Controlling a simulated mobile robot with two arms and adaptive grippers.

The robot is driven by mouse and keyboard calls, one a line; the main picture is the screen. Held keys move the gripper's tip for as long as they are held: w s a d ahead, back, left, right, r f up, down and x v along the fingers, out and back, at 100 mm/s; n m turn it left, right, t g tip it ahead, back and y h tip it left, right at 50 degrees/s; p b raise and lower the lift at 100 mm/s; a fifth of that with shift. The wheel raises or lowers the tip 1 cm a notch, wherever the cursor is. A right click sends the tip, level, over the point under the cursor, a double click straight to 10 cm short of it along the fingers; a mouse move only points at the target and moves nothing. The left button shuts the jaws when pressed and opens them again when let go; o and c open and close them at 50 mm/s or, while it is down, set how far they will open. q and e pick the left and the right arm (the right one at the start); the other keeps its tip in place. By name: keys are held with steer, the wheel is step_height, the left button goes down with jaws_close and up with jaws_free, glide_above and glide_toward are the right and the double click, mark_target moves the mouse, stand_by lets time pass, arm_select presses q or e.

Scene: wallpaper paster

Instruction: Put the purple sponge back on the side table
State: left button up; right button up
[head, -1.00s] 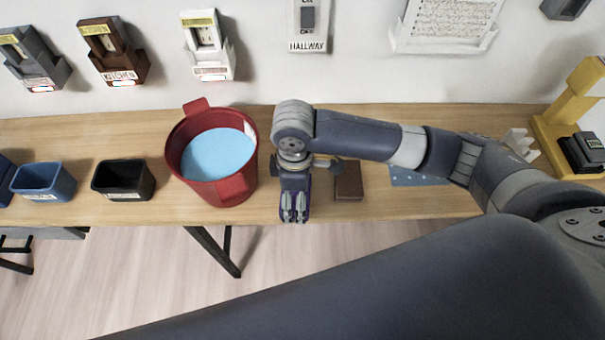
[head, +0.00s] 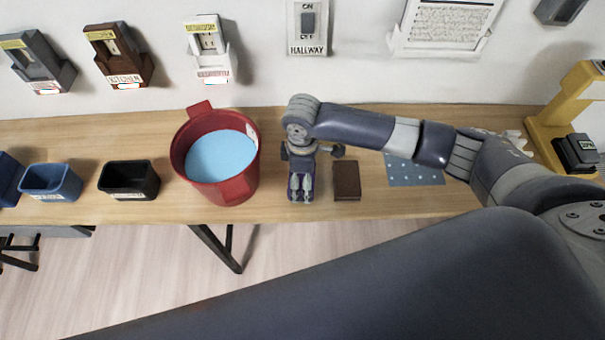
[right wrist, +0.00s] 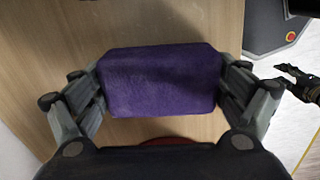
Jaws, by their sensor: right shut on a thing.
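The purple sponge (right wrist: 160,80) is between the two fingers of my right gripper (right wrist: 162,88) in the right wrist view. The fingers press its left and right ends. In the head view my right gripper (head: 301,190) points down over the front part of the wooden table (head: 430,205), and only slivers of purple show around it. I cannot tell whether the sponge touches the wood. Dark fingers at the right edge of the wrist view look like my left gripper (right wrist: 298,82), partly cut off. I cannot make out a separate side table for certain.
A red bucket (head: 244,185) of light blue liquid stands just left of my right gripper. A brown block (head: 346,181) lies close on its right, with a blue dotted sheet (head: 415,178) beyond. Black (head: 129,181) and blue (head: 50,182) bins stand left; a yellow stand (head: 545,130) is right.

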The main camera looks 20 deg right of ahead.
steer(key=shift+f, duration=0.15)
steer(key=o, duration=0.8)
steer(key=shift+f+b, duration=0.2)
steer(key=shift+b, duration=0.5)
steer(key=r, duration=0.5)
steer(key=r+b, duration=0.1)
steer(key=r, duration=0.5)
steer(key=shift+s+d+r, duration=0.1)
steer(key=shift+s+d, duration=0.05)
steer(key=shift+d, duration=0.05)
